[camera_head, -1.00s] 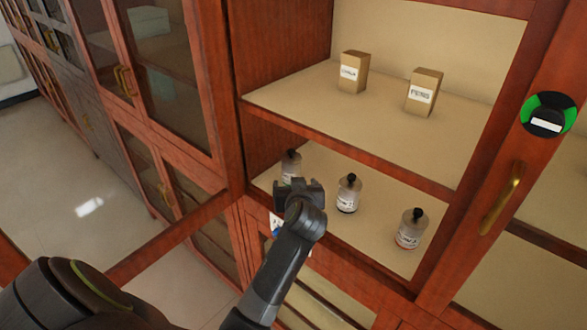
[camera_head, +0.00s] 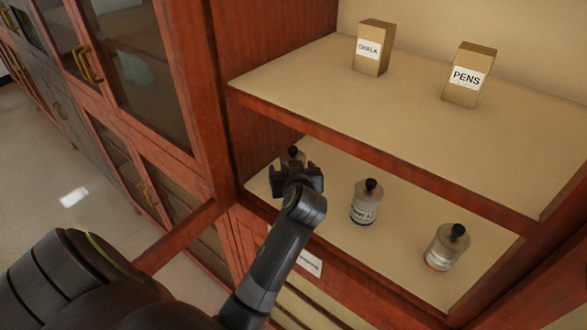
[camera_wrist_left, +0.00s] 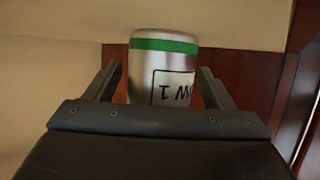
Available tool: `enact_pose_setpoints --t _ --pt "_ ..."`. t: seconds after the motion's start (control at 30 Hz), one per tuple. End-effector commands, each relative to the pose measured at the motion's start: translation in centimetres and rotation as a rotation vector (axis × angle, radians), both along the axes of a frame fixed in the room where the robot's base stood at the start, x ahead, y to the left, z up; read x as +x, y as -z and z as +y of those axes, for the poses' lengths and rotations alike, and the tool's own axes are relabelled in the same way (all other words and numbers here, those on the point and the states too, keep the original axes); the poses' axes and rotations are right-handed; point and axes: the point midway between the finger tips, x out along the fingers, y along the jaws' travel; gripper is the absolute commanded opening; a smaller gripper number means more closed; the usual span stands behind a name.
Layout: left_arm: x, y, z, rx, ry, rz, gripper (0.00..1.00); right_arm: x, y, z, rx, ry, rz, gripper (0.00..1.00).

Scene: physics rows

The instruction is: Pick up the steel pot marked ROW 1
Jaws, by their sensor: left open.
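The steel pot marked ROW 1 (camera_wrist_left: 165,66) shows in the left wrist view with a green band and a white label, upside down and partly cut off, of which a 1 and a W can be read. In the head view its dark knob and top (camera_head: 292,154) show on the lower shelf at the left, the rest hidden by my gripper. My left gripper (camera_head: 297,176) is open at the pot, its fingers on either side of it in the wrist view. I cannot tell if they touch it. My right gripper is out of view.
Two similar knobbed pots stand to the right on the lower shelf (camera_head: 400,235), one in the middle (camera_head: 365,202) and one with an orange band (camera_head: 447,247). The upper shelf (camera_head: 300,85) above holds a CHALK box (camera_head: 371,48) and a PENS box (camera_head: 469,75). A cabinet side wall is at the left.

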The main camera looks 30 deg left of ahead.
Motion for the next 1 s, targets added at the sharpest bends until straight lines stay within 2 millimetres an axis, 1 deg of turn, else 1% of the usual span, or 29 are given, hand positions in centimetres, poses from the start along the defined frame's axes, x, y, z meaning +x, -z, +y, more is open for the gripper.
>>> enact_pose_setpoints --t 0.03,0.1,0.13,0.4,0.53,0.57,0.77,1.0 --pt "-0.1 0.5 0.2 0.008 -0.001 0.015 0.76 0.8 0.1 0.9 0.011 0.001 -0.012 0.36" --pt "-0.1 0.6 0.2 0.008 -0.001 0.016 0.76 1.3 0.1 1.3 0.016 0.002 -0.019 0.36" --pt "-0.1 0.5 0.2 0.007 -0.001 0.016 0.74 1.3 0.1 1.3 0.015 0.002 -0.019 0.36" --pt "-0.1 0.4 0.1 0.006 -0.001 0.013 0.38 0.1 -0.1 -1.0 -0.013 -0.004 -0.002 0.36" --pt "-0.1 0.4 0.1 0.006 -0.001 0.013 0.21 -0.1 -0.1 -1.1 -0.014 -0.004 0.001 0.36" --pt "-0.1 0.3 0.1 0.006 0.000 0.011 0.19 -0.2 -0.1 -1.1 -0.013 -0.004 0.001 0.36" --pt "-0.1 0.3 0.1 0.006 0.000 0.011 0.19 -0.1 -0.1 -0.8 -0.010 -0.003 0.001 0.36" --pt "0.2 -0.5 0.0 0.007 0.004 0.010 0.19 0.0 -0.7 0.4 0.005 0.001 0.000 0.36"
